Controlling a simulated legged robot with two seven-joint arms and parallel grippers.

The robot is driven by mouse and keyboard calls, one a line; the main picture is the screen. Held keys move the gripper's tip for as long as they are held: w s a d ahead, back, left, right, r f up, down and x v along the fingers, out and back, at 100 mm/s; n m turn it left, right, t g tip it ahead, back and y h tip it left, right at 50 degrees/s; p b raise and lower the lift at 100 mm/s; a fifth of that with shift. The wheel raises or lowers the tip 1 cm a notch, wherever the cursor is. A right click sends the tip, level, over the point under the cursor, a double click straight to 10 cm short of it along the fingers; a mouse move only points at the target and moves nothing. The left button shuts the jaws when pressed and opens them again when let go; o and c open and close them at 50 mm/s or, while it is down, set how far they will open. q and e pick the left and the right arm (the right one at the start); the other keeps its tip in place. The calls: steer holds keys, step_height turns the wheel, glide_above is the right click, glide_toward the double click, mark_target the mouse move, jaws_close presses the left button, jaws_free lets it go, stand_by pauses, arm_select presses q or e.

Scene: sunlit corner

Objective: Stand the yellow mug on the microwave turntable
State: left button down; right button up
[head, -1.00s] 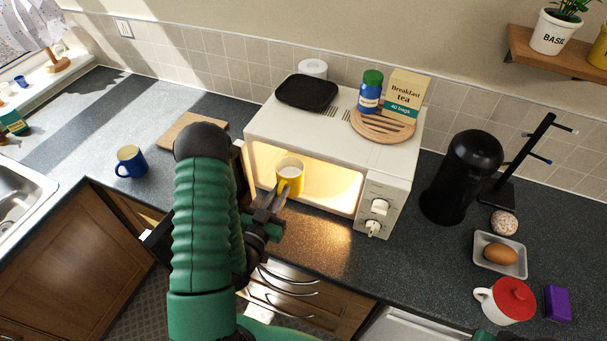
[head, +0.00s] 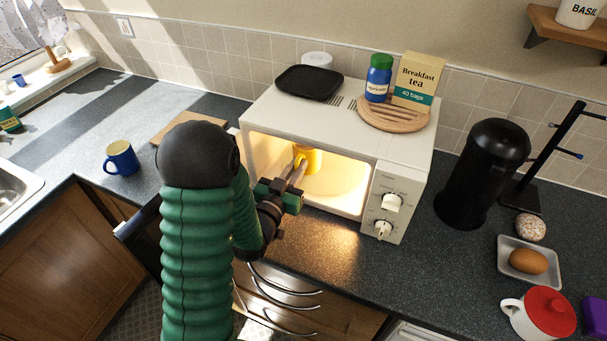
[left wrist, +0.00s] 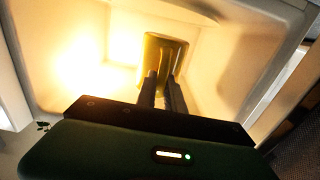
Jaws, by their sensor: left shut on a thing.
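The yellow mug (head: 308,160) is inside the lit cavity of the white microwave (head: 345,133), its upper part hidden by the opening's top edge. My left gripper (head: 299,169) reaches in through the open front and is shut on the mug. In the left wrist view, the mug (left wrist: 164,55) is held at the tips of the two dark fingers (left wrist: 161,88). The turntable (head: 335,193) shows as a pale surface low in the cavity. I cannot tell whether the mug touches it. My right gripper is not in view.
The open microwave door (head: 140,225) is at the left, partly behind my arm. A blue mug (head: 121,159) stands on the left counter. A black canister (head: 483,173) stands right of the microwave. A tea box (head: 417,80) and blue jar (head: 378,80) stand on top.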

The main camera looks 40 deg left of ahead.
arm_select(q)
steer(key=x, duration=0.4)
steer(key=shift+w+a+f, duration=0.1)
steer(key=shift+a+f, duration=0.2)
steer(key=shift+f, duration=0.05)
step_height(320, 180, down, 3)
steer(key=shift+d+f+b, duration=0.1)
steer(key=shift+f+b, duration=0.1)
steer(key=shift+b, duration=1)
steer(key=shift+d+r, duration=0.15)
steer(key=shift+r, duration=0.05)
steer(key=shift+f, duration=0.1)
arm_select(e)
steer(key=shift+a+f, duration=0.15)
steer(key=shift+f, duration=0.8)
arm_select(q)
steer(key=c, duration=1.5)
jaws_free()
steer(key=shift+o, duration=0.2)
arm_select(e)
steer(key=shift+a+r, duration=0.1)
